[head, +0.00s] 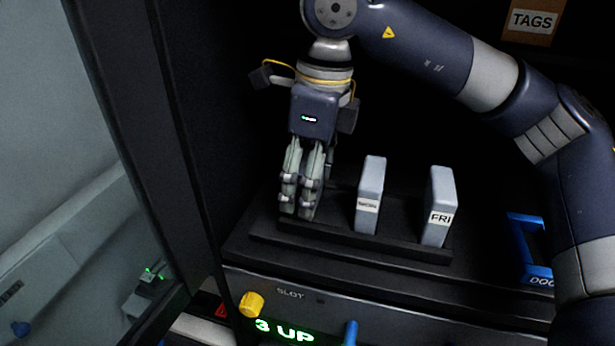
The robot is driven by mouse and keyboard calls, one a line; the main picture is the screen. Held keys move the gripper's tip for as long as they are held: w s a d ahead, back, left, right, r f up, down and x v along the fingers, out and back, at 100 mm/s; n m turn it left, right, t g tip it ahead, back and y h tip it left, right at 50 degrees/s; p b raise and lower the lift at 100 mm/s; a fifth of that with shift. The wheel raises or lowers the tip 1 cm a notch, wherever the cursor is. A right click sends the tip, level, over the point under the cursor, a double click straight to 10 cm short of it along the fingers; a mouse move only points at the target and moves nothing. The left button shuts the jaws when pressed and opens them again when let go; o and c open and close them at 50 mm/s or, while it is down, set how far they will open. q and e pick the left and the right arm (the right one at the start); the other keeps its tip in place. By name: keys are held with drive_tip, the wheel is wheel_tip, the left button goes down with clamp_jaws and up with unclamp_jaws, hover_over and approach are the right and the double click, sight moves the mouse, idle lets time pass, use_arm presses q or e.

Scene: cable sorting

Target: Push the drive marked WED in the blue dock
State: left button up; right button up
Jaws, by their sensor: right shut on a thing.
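My right gripper (301,207) points down at the left end of a dark rack (350,240). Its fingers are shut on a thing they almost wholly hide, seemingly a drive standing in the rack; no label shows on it. To the right stand two upright pale drives: one with a small label that looks like MON (371,185), and one marked FRI (439,195). No WED label is readable. The blue dock (530,271) is at the right, partly hidden by my right arm. My left gripper is not in view.
Below the rack is a panel marked SLOT, with a yellow knob (251,304), a green display (284,330) reading 3 UP and a blue lever (350,333). A TAGS box (533,21) is at the top right. A dark frame post (178,130) stands left of the gripper.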

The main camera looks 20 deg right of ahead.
sight(305, 158)
drive_tip(key=o, duration=1.3)
drive_tip(key=shift+o, duration=0.3)
drive_tip(key=shift+o, duration=1)
drive_tip(key=shift+r, duration=0.1)
drive_tip(key=shift+r+p, duration=2.35)
drive_tip(key=shift+r, duration=1.1)
